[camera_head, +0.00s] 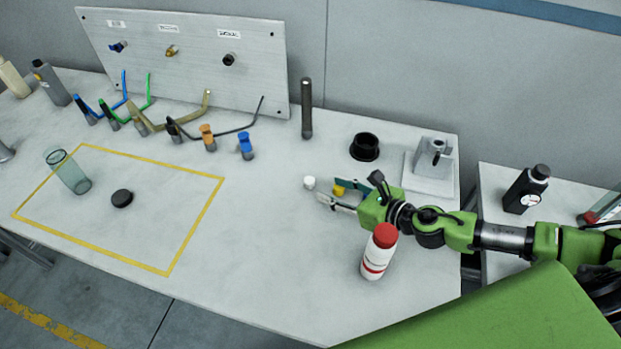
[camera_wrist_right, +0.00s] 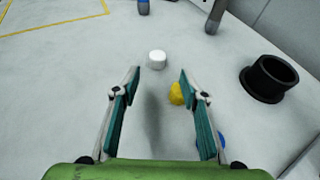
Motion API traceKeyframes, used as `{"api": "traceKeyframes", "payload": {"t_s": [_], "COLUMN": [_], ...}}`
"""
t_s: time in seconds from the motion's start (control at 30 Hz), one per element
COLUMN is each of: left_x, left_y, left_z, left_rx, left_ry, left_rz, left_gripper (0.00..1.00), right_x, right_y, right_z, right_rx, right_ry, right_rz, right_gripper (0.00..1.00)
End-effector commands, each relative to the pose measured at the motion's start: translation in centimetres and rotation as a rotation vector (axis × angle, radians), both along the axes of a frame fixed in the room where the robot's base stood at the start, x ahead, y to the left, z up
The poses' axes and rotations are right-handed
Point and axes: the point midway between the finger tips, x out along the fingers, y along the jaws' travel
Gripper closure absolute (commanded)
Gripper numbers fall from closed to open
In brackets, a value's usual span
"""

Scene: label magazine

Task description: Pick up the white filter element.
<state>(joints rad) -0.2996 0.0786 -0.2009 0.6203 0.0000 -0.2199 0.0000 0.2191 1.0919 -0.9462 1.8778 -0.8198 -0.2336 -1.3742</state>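The white filter element (camera_head: 309,183) is a small white cylinder standing on the grey table. In the right wrist view the white filter element (camera_wrist_right: 156,59) is just beyond the fingertips, roughly centred between them. My right gripper (camera_head: 333,192) reaches in from the right, low over the table. In the right wrist view my right gripper (camera_wrist_right: 160,76) is open, its teal-padded fingers apart with nothing held. My left gripper is in neither view.
A yellow piece (camera_wrist_right: 176,94) lies near the right finger, and a blue piece (camera_wrist_right: 222,140) is partly hidden by it. A white bottle with red cap (camera_head: 378,254) stands in front of my right arm. A black ring (camera_head: 365,147) and dark rod (camera_head: 306,108) stand behind.

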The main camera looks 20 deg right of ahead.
Motion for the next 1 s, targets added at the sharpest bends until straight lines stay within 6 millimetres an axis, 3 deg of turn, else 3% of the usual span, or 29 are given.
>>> {"api": "traceKeyframes", "payload": {"t_s": [0.6, 0.93, 1.0], "left_x": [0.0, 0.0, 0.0], "left_y": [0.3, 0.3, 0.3], "left_z": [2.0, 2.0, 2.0], "left_rx": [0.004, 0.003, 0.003], "left_ry": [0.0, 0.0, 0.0], "left_rz": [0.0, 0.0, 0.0], "left_gripper": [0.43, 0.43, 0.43], "right_x": [5.5, 5.9, 5.9], "right_y": [3.4, 3.6, 3.6], "right_z": [-2.2, -2.5, -2.5], "right_rx": [0.0, -0.001, 0.0], "right_ry": [0.001, 0.002, 0.002], "right_rz": [0.001, 0.002, 0.002], "right_gripper": [0.6, 0.6, 0.78]}}
